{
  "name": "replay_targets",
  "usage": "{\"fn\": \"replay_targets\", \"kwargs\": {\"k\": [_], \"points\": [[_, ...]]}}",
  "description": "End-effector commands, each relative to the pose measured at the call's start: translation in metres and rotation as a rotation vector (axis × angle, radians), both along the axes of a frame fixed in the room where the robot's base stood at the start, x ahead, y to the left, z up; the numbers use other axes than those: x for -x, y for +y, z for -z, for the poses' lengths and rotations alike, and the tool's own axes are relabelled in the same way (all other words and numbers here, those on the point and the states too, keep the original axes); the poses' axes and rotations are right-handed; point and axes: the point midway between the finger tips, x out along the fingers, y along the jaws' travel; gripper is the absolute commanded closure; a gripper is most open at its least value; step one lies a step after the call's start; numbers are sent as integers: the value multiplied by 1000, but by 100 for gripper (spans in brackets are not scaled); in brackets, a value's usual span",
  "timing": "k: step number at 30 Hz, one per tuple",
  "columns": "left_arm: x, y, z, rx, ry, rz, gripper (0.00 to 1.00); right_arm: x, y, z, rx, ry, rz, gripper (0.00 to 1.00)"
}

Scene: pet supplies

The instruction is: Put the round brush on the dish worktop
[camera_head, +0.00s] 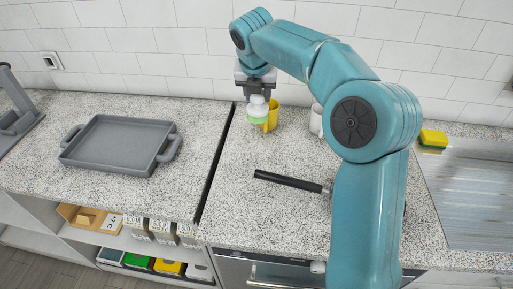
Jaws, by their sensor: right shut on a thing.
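My right gripper (257,91) hangs over the back of the speckled dish worktop (235,205), right of the dark gap between the counters. It is shut on a small white and pale green thing, which looks like the round brush (259,117). The brush is upright below the fingers, in front of a yellow cup (274,116). I cannot tell whether its underside touches the worktop. My left gripper is not in view.
A black-handled tool (288,181) lies mid-worktop, partly behind my arm. A white mug (316,120) stands at the back. A yellow-green sponge (433,139) is by the metal drainer (470,190) at right. A grey tray (118,143) is on the left counter. The worktop's front left is clear.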

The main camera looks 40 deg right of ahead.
Motion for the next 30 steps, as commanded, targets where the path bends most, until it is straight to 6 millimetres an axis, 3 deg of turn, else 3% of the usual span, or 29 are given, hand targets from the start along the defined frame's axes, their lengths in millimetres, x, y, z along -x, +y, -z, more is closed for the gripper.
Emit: {"fn": "replay_targets", "kwargs": {"k": [1, 6, 12, 17, 24, 30], "points": [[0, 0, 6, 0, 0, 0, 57, 1, 0, 20, -1, 7, 0, 82], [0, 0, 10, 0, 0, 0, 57, 0, 1, 69, 0, 6, 0, 82], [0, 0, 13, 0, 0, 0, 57, -2, 2, 112, -1, 3, -1, 82], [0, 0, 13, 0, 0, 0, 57, -2, 2, 127, 0, 2, -1, 82], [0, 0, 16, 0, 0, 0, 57, -2, 2, 163, 0, 3, -1, 82], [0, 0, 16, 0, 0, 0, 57, -3, 2, 165, 0, 0, -1, 82]]}}
